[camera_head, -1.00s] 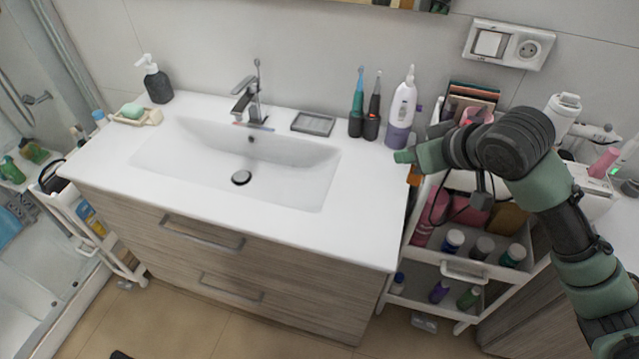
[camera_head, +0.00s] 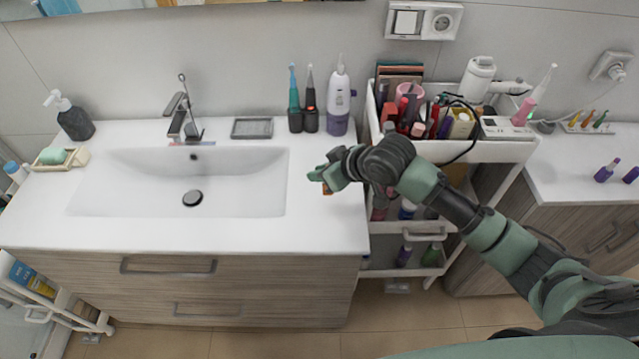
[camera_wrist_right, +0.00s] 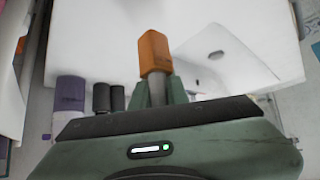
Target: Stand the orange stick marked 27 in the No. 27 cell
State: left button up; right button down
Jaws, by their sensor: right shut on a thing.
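My right gripper (camera_head: 326,179) is shut on an orange stick (camera_head: 327,189), over the right end of the white sink counter. In the right wrist view the orange stick (camera_wrist_right: 154,53) points away from my fingers (camera_wrist_right: 158,90), its lower part between them. No number on it is readable. A small rack (camera_head: 584,127) with a few yellow, orange and green sticks stands on the right-hand counter. I cannot make out its cell numbers, so I cannot tell which cell is No. 27. My left gripper is out of view.
The white cart (camera_head: 455,150), full of cosmetics, stands between the sink counter (camera_head: 335,215) and the right counter (camera_head: 560,170). Two purple items (camera_head: 607,171) are on the right counter. Electric toothbrushes (camera_head: 301,115) and a white-and-purple device (camera_head: 339,100) stand behind my gripper.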

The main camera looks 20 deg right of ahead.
jog(key=shift+d+f+p, duration=0.1)
jog(key=shift+f+p, duration=0.2)
jog(key=shift+f, duration=2.4)
jog(key=shift+f, duration=0.15)
jog(key=c, duration=1.4)
grip_release()
